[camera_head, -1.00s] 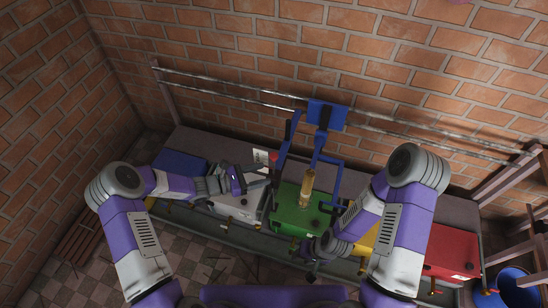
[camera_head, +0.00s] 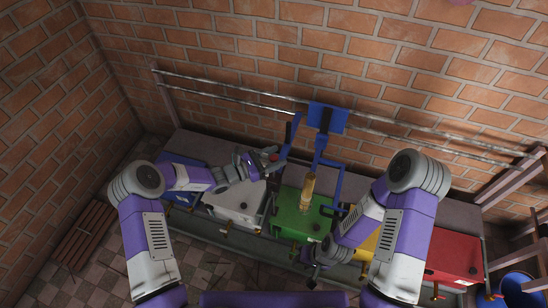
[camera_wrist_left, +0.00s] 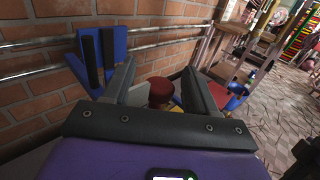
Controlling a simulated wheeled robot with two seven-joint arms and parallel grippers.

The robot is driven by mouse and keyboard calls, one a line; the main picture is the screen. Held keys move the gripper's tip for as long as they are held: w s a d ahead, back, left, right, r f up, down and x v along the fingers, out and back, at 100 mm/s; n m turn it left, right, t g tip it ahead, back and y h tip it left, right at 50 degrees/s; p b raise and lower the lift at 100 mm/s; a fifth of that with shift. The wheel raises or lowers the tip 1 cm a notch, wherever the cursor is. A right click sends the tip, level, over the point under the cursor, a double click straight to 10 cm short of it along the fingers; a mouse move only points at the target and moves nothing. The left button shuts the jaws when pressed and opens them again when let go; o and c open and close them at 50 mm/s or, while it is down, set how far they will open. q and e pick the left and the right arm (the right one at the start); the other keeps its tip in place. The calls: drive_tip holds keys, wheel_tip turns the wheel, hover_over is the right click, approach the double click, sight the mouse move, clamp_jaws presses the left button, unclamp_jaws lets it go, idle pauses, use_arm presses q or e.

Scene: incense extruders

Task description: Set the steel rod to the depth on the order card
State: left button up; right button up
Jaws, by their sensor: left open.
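My left gripper (camera_head: 274,164) is open at a red round knob (camera_head: 273,156) above the gap between the white and green boxes. In the left wrist view the same knob (camera_wrist_left: 160,87) appears between the two spread fingers (camera_wrist_left: 158,76), with a yellowish part under it; contact cannot be told. The green box (camera_head: 292,218) carries an upright brass cylinder (camera_head: 308,188). My right gripper (camera_head: 312,268) is low in front of the green and yellow boxes; its jaws are too small to read. I cannot make out the steel rod or a readable order card.
White (camera_head: 232,204), blue (camera_head: 183,168), yellow (camera_head: 366,246) and red (camera_head: 452,252) boxes share the bench. A blue frame with a plate (camera_head: 328,118) rises behind the green box. Metal rails (camera_head: 220,98) run along the brick wall. A blue bucket (camera_head: 518,290) stands at lower right.

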use_arm(q)
clamp_jaws()
wheel_tip(320, 180, up, 6)
drive_tip(key=p, duration=0.4)
drive_tip(key=shift+r, duration=0.1)
unclamp_jaws()
drive_tip(key=p+v, duration=0.1)
drive_tip(key=v, duration=0.6)
drive_tip(key=shift+s+a, duration=0.15)
drive_tip(key=shift+a, duration=0.15)
idle(0.3)
